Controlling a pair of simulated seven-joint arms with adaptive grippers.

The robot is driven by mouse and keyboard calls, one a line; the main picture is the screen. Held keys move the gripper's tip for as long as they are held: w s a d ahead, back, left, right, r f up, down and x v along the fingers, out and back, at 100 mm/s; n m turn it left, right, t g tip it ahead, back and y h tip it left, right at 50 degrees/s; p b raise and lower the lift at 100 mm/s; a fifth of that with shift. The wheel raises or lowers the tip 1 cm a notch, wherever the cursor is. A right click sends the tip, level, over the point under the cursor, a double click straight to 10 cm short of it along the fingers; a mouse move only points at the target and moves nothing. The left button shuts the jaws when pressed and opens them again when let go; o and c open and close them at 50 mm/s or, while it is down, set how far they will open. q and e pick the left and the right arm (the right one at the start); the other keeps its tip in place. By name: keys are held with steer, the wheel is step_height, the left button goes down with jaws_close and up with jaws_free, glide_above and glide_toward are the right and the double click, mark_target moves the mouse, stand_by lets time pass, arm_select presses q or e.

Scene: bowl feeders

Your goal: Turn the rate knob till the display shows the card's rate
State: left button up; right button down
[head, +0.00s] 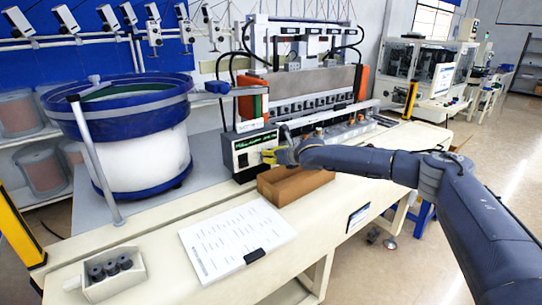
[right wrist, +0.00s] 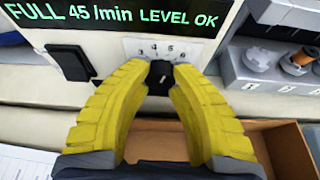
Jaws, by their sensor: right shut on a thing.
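The control box (head: 250,150) stands at the back of the bench; its display (right wrist: 110,14) reads "FULL 45/min LEVEL OK" in green in the right wrist view. The dark rate knob (right wrist: 160,76) sits below a white number scale (right wrist: 156,48). My right gripper (right wrist: 158,72), with yellow fingers, is shut on the knob; it also shows at the box in the head view (head: 272,155). The knob's pointer is hard to read. A printed sheet (head: 235,238) lies on the bench and a small card (head: 358,216) is on its front edge; their text is too small to read.
A black rocker switch (right wrist: 71,61) is left of the knob. An open brown box (head: 293,186) stands just below my right gripper. The blue-rimmed bowl feeder (head: 140,150) is at left. A white tray of dark cylindrical parts (head: 110,284) is at front left.

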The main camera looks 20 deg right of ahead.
steer(key=c, duration=1.3)
jaws_free()
steer(key=v, duration=1.2)
